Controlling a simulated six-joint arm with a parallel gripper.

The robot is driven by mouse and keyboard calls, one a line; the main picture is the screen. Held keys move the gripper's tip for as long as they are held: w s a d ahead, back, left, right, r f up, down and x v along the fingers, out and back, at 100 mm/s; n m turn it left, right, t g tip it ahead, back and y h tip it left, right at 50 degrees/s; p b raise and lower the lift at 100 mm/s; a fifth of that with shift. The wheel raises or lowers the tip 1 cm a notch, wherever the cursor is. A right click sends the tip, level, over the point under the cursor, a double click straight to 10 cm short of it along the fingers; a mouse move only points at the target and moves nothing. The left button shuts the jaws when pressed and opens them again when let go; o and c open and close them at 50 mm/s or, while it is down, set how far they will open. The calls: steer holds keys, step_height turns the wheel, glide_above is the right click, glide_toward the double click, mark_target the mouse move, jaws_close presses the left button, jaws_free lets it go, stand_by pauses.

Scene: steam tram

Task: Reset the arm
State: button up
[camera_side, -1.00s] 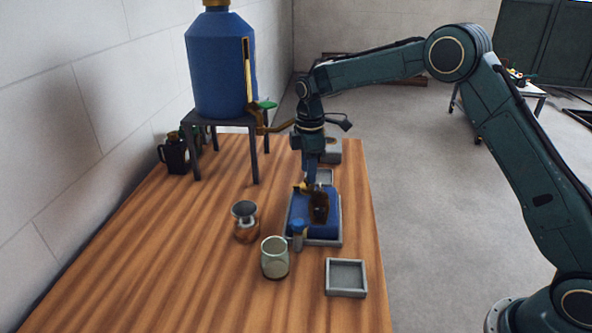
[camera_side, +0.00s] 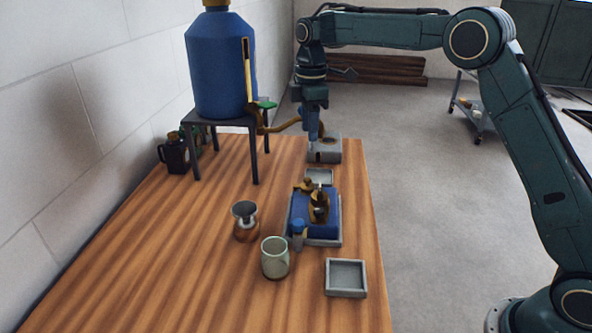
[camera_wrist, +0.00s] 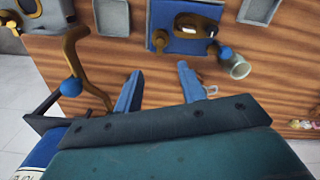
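My gripper (camera_side: 316,136) hangs pointing down above the far end of the wooden table, clear of the tabletop. In the wrist view its two fingers (camera_wrist: 160,84) are apart with nothing between them. A brass-coloured item (camera_side: 318,207) sits on a blue mat (camera_side: 299,211) in a grey tray, well below and nearer the camera than my gripper. It also shows in the wrist view (camera_wrist: 196,26).
A blue tank (camera_side: 219,70) with a brass lever stands on a dark stand at the left. A grey block (camera_side: 324,156) with a hole is near my gripper. A metal pitcher (camera_side: 245,221), green mug (camera_side: 275,259) and empty square tray (camera_side: 346,277) stand nearer. Table's left front is clear.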

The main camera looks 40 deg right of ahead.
steer(key=s+d+r+m+t, duration=0.1)
steer(key=s+r+m, duration=0.3)
steer(key=s, duration=0.5)
steer(key=s+r+m+t, duration=0.2)
steer(key=s+r, duration=0.4)
steer(key=s, duration=0.3)
steer(key=s+f+m+t, duration=0.1)
steer(key=s+f+m, duration=0.1)
steer(key=s, duration=0.8)
steer(key=s+f+m+t, duration=0.1)
steer(key=s+f+m, duration=0.2)
steer(key=s, duration=0.7)
steer(key=shift+d+f+m+t, duration=0.3)
steer(key=shift+d+m, duration=0.1)
steer(key=shift+m, duration=0.5)
